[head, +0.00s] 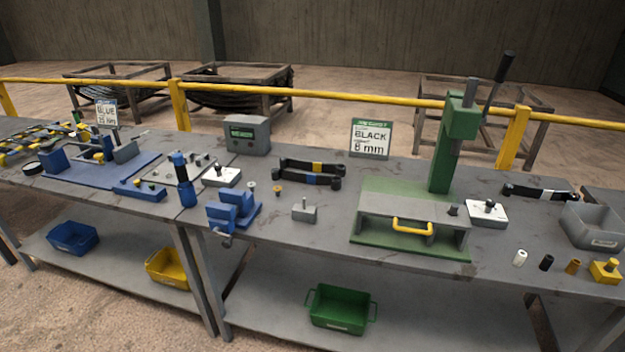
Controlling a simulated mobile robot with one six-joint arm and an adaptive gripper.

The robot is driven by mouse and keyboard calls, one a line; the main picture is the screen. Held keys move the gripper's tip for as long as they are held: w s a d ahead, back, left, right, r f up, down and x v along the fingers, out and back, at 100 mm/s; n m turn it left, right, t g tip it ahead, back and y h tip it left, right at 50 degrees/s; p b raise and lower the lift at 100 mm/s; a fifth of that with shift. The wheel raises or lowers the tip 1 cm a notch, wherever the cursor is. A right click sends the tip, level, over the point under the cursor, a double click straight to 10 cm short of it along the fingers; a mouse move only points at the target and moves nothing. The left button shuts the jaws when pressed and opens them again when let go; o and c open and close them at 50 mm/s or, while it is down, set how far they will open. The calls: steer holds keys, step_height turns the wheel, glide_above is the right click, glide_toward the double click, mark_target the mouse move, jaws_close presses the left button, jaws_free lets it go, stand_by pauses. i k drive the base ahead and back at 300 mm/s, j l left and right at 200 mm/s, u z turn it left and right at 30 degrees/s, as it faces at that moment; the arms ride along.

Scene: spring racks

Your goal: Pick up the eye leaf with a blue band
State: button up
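A black eye leaf with a blue band (309,179) lies on the grey bench top, left of the middle of the head view, with rolled eyes at its ends. A similar black leaf with a yellow band (316,168) lies just behind it, close alongside; I cannot tell if they touch. Another dark leaf (537,192) lies at the right of the bench; its band colour is too small to tell. My gripper is not in view.
A green lever press (410,215) stands right of the leaves, with a "BLACK 8 mm" sign (370,138) behind. A blue vise (234,210) and small grey block (304,210) stand in front. A grey box (247,134) is behind left. A yellow rail (330,96) runs behind the bench.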

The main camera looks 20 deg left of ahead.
mark_target(335, 182)
steer(key=i+j+z, duration=0.1)
steer(key=i+j, duration=0.3)
steer(key=i+j+z, duration=0.15)
steer(key=i+j, duration=0.25)
steer(key=i+j+z, duration=0.1)
steer(key=i+j, duration=0.25)
steer(key=j, duration=0.25)
steer(key=i+j+z, duration=0.15)
steer(key=i+j, duration=0.2)
steer(key=j, duration=0.2)
